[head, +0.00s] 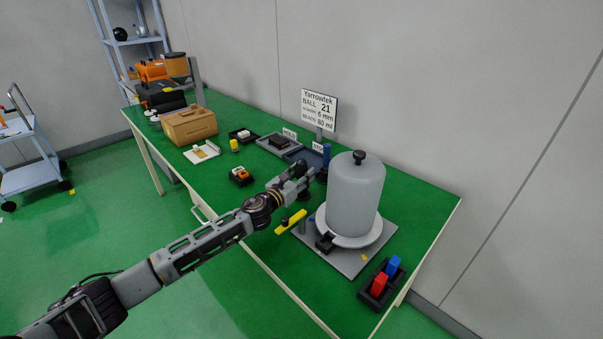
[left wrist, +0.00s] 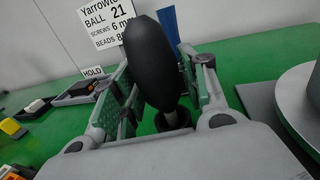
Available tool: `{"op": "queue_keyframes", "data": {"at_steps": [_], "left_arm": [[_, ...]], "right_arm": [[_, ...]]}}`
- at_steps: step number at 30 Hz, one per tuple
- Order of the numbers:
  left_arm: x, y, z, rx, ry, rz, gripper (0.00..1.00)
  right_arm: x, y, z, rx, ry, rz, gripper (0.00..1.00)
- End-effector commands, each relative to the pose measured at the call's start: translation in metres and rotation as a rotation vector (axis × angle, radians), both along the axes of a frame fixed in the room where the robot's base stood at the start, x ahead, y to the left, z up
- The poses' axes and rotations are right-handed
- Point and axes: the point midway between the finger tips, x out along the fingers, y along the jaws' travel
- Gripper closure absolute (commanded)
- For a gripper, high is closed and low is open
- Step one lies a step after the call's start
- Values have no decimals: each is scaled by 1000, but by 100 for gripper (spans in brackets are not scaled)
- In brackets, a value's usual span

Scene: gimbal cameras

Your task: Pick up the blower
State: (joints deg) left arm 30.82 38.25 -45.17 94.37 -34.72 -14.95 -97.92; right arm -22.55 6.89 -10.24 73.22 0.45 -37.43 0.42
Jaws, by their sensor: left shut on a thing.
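The blower shows in the left wrist view as a black, rounded bulb (left wrist: 150,62) with a pale stem below it, roughly upright and slightly tilted. Its lower end is near a dark round cup or base (left wrist: 174,118); I cannot tell whether they touch. My left gripper (head: 303,180) is shut on the blower, with one finger on each side of it. In the head view the blower (head: 302,165) is small and partly hidden by the gripper, just left of the large grey bell jar. My right gripper is in neither view.
The grey bell jar (head: 354,195) stands on a plate close to the right of my gripper. A blue upright object (head: 326,155) and a sign (head: 319,108) are behind. A yellow tool (head: 291,222) lies in front. Trays (head: 279,146) are to the left.

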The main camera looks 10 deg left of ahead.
Motion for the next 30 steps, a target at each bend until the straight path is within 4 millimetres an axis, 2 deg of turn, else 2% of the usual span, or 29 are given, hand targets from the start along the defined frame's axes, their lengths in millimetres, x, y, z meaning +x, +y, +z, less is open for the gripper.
{"op": "queue_keyframes", "data": {"at_steps": [10,15,17,19,30], "left_arm": [[0,0,5,1,-1,-1,83],[0,0,14,1,-1,-1,83],[0,0,18,0,-2,0,83],[0,1,24,1,-3,0,83],[0,0,71,2,-4,-1,83]], "right_arm": [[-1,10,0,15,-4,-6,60],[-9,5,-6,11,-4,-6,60],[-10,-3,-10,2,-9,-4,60],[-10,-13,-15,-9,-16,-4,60],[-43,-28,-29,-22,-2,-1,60]]}}
